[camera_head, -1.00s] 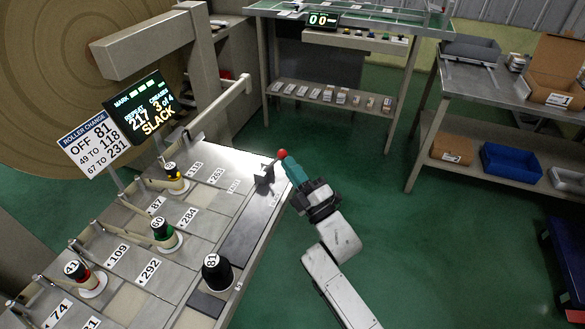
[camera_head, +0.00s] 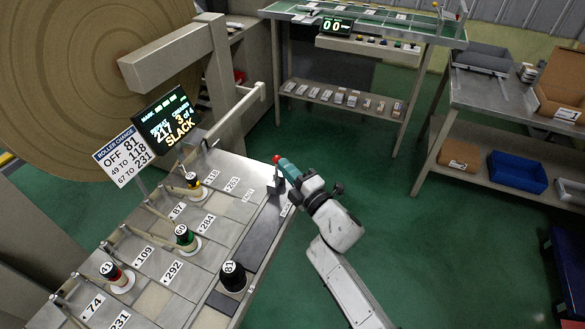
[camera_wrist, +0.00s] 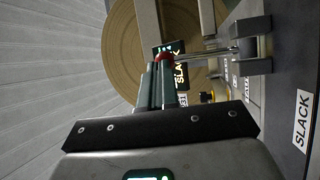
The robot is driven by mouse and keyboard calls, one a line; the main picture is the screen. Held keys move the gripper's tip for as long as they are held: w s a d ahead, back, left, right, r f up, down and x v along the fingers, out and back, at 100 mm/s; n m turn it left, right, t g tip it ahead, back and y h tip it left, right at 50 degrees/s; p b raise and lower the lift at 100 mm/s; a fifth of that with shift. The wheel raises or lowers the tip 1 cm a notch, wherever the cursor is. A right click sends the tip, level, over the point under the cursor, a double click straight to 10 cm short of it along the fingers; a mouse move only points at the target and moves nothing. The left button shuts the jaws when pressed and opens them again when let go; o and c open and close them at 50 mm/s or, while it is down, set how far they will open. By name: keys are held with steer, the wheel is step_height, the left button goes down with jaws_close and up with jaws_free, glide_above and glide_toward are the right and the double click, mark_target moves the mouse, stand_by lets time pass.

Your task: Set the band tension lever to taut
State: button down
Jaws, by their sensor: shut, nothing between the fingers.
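The band tension lever is a thin rod with a red ball knob (camera_head: 277,159), standing roughly upright on a small metal bracket (camera_head: 275,184) at the table's right edge. In the wrist view its knob (camera_wrist: 165,58) is at the fingertips and its rod runs right to the bracket (camera_wrist: 252,45). My gripper (camera_head: 284,164) has teal fingers, shut together, right beside the knob and seemingly touching it; exact contact is hidden. A SLACK label (camera_wrist: 303,120) lies near the bracket. The dark display (camera_head: 167,117) reads SLACK.
The grey table (camera_head: 218,225) carries numbered tiles and several spools, including a black one (camera_head: 233,277) near the right edge. A roller-change sign (camera_head: 121,157) stands behind. A steel bench (camera_head: 475,95) is at right. Green floor between is clear.

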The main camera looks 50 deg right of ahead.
steer(key=w, duration=0.1)
steer(key=w+a+b, duration=0.1)
steer(key=w+r, duration=0.1)
steer(key=w, duration=0.1)
steer(key=shift+a+b, duration=0.2)
steer(key=shift+b, duration=0.2)
steer(key=shift+w+a+f+b, duration=0.1)
steer(key=shift+w+a+b, duration=0.2)
steer(key=shift+w+b, duration=0.35)
steer(key=shift+w+a+f+b, duration=0.1)
steer(key=shift+w+a+b, duration=0.2)
steer(key=shift+w, duration=0.6)
